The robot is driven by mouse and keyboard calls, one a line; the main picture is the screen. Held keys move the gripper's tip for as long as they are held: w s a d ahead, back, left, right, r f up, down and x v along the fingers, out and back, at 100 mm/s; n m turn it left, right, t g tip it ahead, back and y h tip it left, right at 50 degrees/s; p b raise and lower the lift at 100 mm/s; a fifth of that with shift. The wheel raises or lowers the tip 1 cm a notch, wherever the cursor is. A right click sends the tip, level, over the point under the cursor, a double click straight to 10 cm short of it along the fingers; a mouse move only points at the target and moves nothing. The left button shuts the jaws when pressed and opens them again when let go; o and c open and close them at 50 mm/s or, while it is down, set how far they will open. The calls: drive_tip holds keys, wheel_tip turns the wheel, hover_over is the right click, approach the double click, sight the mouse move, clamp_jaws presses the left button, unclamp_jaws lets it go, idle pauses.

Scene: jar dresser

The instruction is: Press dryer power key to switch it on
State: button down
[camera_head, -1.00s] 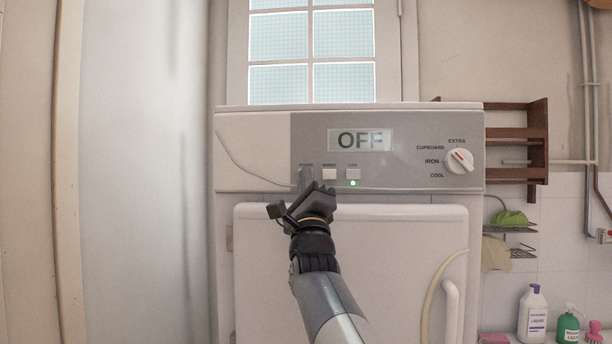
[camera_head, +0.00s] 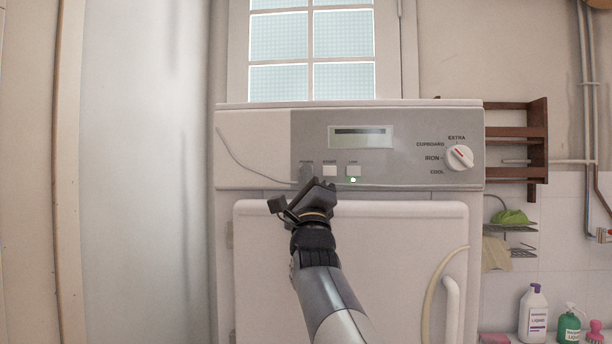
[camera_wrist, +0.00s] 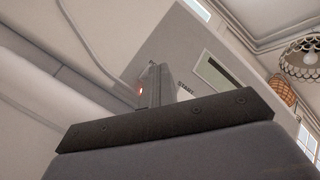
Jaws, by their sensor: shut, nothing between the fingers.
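The white dryer (camera_head: 250,150) stands ahead with a grey control panel (camera_head: 420,130). Its display (camera_head: 360,137) shows no OFF text now, only a dark bar along its top. A green light glows below the link key. In the wrist view, my fingers (camera_wrist: 154,85) are together beside a small orange-red light.
A dial (camera_head: 459,158) sits at the panel's right. The dryer door (camera_head: 390,250) is closed below the panel. A wooden shelf (camera_head: 540,140) and bottles (camera_head: 533,312) are to the right. A thin cord crosses the panel's left side.

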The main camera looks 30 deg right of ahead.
drive_tip(key=shift+f, duration=0.15)
drive_tip(key=s+a+b, duration=0.3)
drive_tip(key=s, duration=0.2)
drive_tip(key=shift+a+b, duration=0.2)
drive_tip(key=shift+b, duration=0.15)
